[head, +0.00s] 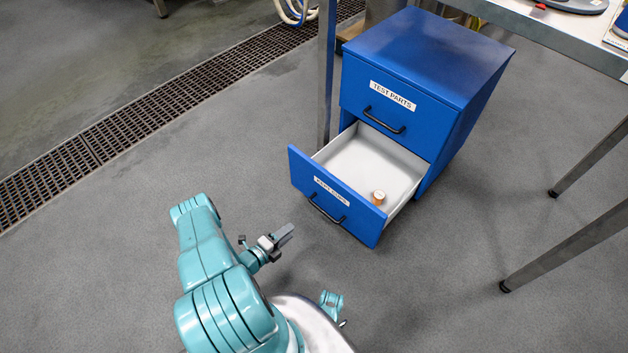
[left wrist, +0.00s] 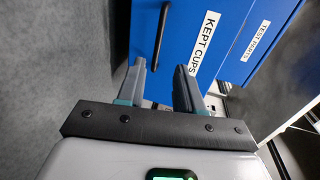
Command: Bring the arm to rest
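My left arm (head: 205,250) is teal and reaches in from the bottom left of the head view, low over the floor. Its gripper (head: 264,239) is just left of and in front of the pulled-out lower drawer (head: 307,179), apart from it. In the left wrist view the two fingers of this gripper (left wrist: 160,68) stand apart with nothing between them. The drawer front labelled KEPT CUPS (left wrist: 211,22) and its dark handle (left wrist: 161,36) lie beyond them. My right gripper does not show.
The blue cabinet (head: 420,60) has a shut upper drawer labelled TEST PARTS (head: 392,95). A small orange-brown cup (head: 378,198) sits inside the open lower drawer. A table (head: 560,30) with metal legs stands at the right. Open floor and a drain grate (head: 150,110) lie left.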

